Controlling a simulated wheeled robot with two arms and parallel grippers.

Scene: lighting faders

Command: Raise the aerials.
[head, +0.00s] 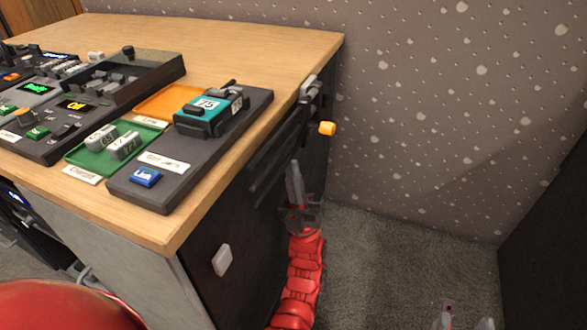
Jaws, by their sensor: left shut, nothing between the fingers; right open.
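I cannot clearly make out which parts are the aerials. A dark fixture with a grey top (308,88) sits at the desk's right edge, with dark bars (268,172) along the desk side below it. A small orange-yellow knob-like piece (327,128) sticks out beside it. My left gripper (294,172), on a red arm, points up beside the desk's side, close to the dark bars; its fingers are shut and empty. I cannot tell whether it touches the bars. My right gripper (466,316) is open and empty low at the bottom right, its fingertips only partly in view.
The wooden desk (250,45) carries fader consoles (110,85), a green tray (88,158) with grey labelled blocks, an orange tray (165,103) and a dark board (225,140) with a teal-labelled unit (205,112). Carpet (390,255) is open right of the desk; a dark panel (555,230) stands far right.

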